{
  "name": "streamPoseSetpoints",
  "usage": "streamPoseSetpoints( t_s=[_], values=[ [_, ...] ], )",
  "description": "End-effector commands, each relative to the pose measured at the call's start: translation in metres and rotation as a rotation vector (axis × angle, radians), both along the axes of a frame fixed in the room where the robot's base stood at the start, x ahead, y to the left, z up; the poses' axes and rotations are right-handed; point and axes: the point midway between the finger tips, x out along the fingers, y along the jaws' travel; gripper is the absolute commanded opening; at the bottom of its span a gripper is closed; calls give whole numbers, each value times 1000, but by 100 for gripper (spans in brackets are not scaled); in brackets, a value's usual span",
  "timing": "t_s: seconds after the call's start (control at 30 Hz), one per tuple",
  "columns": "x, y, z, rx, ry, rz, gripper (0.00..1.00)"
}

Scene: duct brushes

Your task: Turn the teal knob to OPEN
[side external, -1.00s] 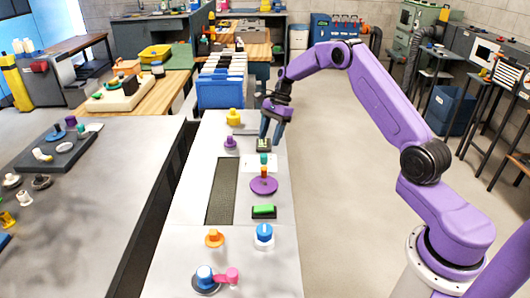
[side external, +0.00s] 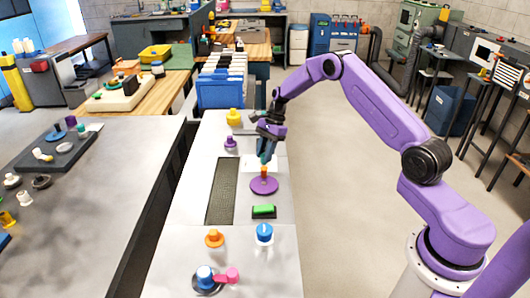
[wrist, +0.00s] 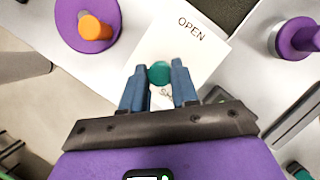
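The teal knob (wrist: 159,73) sits on a white plate (wrist: 206,53) marked OPEN, with a second label partly hidden near my fingers. My gripper (wrist: 159,72) has its two blue fingers apart, one on either side of the knob in the wrist view. A small gap seems to show between the knob and each finger. In the side view my gripper (side external: 265,154) is over the plate (side external: 249,163), pointing down, and hides the teal knob. Which way the knob points is not clear.
A purple disc with an orange post (side external: 264,184) stands close in front of the plate. A green button (side external: 264,211), a blue knob (side external: 264,233) and an orange knob (side external: 214,238) are nearer the camera. A purple knob (side external: 230,142) and a dark grille (side external: 222,190) lie left.

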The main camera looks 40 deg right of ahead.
Motion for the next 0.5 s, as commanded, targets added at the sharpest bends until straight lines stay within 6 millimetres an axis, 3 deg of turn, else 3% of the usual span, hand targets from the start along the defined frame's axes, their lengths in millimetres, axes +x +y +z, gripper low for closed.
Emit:
streamPoseSetpoints(
  t_s=[0.5],
  values=[
    [1, 0, 0, 1, 2, 126, 0]
  ],
)
